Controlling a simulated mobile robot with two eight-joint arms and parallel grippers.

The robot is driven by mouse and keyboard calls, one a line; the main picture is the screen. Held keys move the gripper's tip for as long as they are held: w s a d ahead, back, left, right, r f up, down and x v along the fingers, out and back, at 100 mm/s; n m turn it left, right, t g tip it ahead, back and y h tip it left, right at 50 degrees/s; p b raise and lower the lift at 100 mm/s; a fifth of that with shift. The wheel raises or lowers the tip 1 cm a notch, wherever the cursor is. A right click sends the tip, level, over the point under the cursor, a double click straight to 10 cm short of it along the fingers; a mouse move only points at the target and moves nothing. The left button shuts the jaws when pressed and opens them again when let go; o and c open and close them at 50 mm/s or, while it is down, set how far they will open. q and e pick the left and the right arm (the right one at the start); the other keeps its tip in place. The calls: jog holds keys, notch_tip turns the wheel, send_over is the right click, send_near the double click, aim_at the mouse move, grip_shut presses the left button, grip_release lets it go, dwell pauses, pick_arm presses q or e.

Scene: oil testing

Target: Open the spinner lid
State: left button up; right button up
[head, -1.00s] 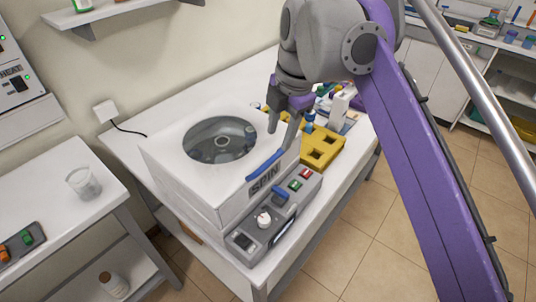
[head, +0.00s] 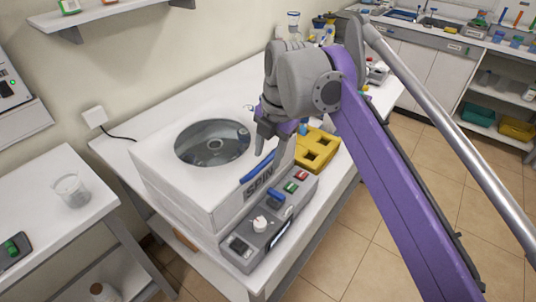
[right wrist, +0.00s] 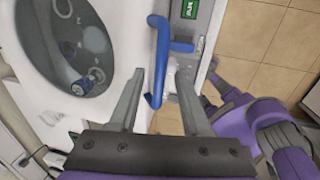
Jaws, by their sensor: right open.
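The spinner (head: 160,160) is a white box with a round dark window (head: 213,142) in its top. Its lid lies flat and looks closed. A blue bar handle (head: 256,168) runs along the lid's front edge above the word SPIN, and shows in the right wrist view (right wrist: 158,50). My right gripper (head: 268,145) is at the far end of this handle. In the right wrist view its open fingers (right wrist: 160,95) stand either side of the handle's end, which lies closer to the left finger. I cannot tell whether they touch. My left gripper is out of view.
A control panel (head: 240,247) with a white knob (head: 260,224), a blue lever (head: 275,196) and green and red buttons juts out below the handle. A yellow rack (head: 317,150) stands close behind the gripper. A beaker (head: 72,190) stands on the left table.

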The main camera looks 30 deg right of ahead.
jog(key=shift+f, duration=0.2)
grip_shut()
dwell(1.4)
